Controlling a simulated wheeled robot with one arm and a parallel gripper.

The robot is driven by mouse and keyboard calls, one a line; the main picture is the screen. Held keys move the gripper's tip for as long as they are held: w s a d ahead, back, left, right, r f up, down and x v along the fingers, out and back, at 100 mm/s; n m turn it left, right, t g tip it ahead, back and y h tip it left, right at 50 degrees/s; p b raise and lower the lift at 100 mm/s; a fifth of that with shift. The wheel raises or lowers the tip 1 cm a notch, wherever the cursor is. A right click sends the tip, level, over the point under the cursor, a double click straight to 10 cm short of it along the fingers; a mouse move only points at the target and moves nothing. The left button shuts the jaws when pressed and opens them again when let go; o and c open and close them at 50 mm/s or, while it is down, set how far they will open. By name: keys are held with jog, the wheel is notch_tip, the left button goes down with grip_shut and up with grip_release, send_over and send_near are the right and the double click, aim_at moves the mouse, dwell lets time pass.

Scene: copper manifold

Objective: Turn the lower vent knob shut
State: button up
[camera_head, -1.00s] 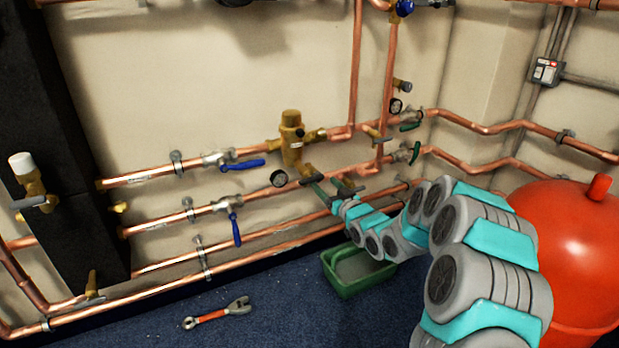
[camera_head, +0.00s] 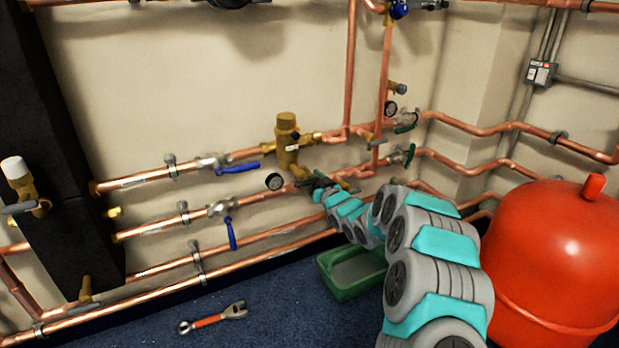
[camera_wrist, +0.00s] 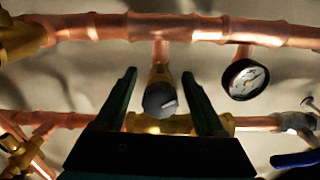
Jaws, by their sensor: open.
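The vent knob (camera_wrist: 160,101) is a dark grey round knob with a raised bar, on a brass body on the copper pipe. In the wrist view it sits between the two dark green fingers of my gripper (camera_wrist: 159,76). The fingers are open, one on each side, with visible gaps to the knob. In the head view my gripper (camera_head: 316,183) is at the pipes just right of the pressure gauge (camera_head: 274,181), which also shows in the wrist view (camera_wrist: 243,79). The knob cannot be made out there behind my gripper.
Copper pipes (camera_head: 160,226) run along the wall. A brass valve (camera_head: 287,140) stands above my gripper. Blue levers (camera_head: 232,233) are to the left. A green bin (camera_head: 350,274) and a wrench (camera_head: 212,319) are on the floor. A red tank (camera_head: 550,260) stands at right.

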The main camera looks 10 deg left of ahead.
grip_shut()
dwell(0.5)
